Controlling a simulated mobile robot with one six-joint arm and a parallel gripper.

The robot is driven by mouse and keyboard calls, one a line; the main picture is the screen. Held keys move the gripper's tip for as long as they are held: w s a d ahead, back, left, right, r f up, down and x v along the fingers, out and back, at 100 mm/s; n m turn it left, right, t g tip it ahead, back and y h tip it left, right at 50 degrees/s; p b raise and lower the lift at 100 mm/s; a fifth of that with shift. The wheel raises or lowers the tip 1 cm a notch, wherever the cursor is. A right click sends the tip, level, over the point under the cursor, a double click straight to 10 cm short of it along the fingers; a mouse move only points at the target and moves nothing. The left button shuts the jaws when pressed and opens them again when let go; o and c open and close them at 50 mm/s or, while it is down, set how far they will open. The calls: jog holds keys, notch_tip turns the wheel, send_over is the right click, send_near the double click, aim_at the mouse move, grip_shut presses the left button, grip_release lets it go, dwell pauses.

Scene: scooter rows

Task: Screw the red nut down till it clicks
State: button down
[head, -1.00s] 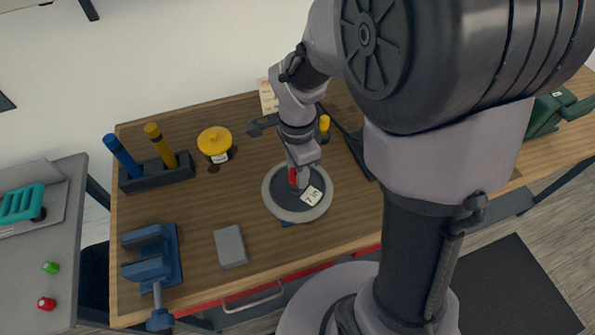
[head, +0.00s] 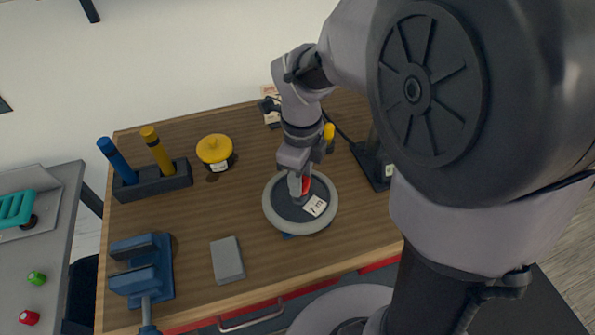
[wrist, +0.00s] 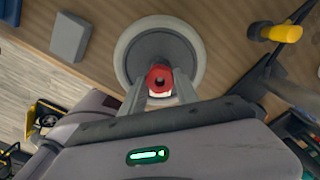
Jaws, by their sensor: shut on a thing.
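The red nut (wrist: 159,78) sits near the middle of a round grey disc with a pale rim (head: 271,212). In the head view only part of the red nut (head: 306,185) shows beside my gripper (head: 299,191). My gripper, also in the wrist view (wrist: 160,88), is shut on the red nut with a finger on each side. A dark hole shows in the nut's top. A white label marked "7 m" (head: 315,205) lies on the disc's face. Whether the nut is seated against the disc cannot be told.
A blue vise (head: 143,270), a grey block (head: 227,260), a yellow-lidded jar (head: 214,150) and a black holder (head: 152,181) with blue and yellow handles stand on the wooden bench left of the disc. A grey side table (head: 40,240) holds a red and a green nut. A yellow-topped item (head: 329,131) stands behind the disc.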

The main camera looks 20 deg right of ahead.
jog(key=m+b, duration=0.2)
jog(key=m, duration=0.2)
jog(key=shift+f+m, duration=0.1)
jog(key=shift+m, duration=0.2)
jog(key=shift+m+b, duration=1)
jog(key=shift+m, duration=0.5)
jog(key=c, duration=0.8)
grip_release()
jog(key=shift+c, duration=0.2)
notch_tip(320, 180, up, 18)
jog(key=p, duration=0.7)
jog(key=shift+f+p, duration=0.15)
jog(key=shift+p, duration=0.2)
